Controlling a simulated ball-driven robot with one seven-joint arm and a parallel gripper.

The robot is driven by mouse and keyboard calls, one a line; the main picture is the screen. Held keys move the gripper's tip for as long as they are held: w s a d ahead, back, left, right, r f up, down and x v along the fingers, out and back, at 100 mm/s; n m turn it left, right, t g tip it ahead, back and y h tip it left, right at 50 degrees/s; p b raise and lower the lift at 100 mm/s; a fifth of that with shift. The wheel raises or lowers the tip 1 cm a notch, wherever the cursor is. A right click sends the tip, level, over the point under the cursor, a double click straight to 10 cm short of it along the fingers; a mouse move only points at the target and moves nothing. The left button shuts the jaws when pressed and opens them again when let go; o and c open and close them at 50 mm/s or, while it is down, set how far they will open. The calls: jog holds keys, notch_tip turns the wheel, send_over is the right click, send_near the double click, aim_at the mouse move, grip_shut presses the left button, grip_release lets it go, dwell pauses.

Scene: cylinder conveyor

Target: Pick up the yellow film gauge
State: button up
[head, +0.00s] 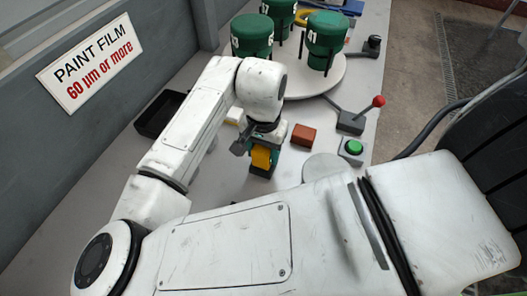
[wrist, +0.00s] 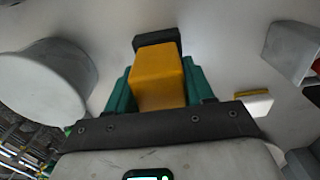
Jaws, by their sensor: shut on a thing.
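The yellow film gauge (head: 261,156) is a yellow block with a dark end piece. In the head view it sits below my wrist over the grey bench. In the wrist view the gauge (wrist: 158,78) stands between the two green fingers, its dark end pointing away from my palm. My gripper (head: 263,161) is shut on the gauge, with a finger against each side; it also shows in the wrist view (wrist: 159,88). Whether the gauge touches the bench or hangs just above it, I cannot tell.
A red-brown block (head: 303,136), a green button (head: 354,147) and a red-knobbed lever (head: 378,101) are to the right. A grey disc (head: 322,168) is nearby. Several green cans (head: 326,38) stand on a round table behind. A black tray (head: 156,116) lies left, by the wall.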

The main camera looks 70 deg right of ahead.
jog(key=shift+r, duration=0.15)
jog(key=shift+r, duration=0.6)
jog(key=s+a+r+p, duration=0.1)
jog(key=s+r+p, duration=0.1)
jog(key=s+r, duration=0.1)
jog(key=s+a+r+p, duration=0.1)
jog(key=s+a+r, duration=0.1)
jog(key=s+r, duration=0.2)
jog(key=s+a+r+p, duration=0.2)
jog(key=s+r, duration=0.1)
jog(key=r, duration=0.2)
jog(key=shift+s+a+p, duration=0.25)
jog(key=shift+s+p, duration=0.1)
jog(key=shift+s, duration=0.05)
jog(key=p, duration=0.3)
jog(key=s+a+p, duration=0.1)
jog(key=p, duration=0.2)
jog(key=shift+s+f, duration=0.15)
jog(key=shift+s, duration=0.1)
jog(key=shift+f, duration=0.1)
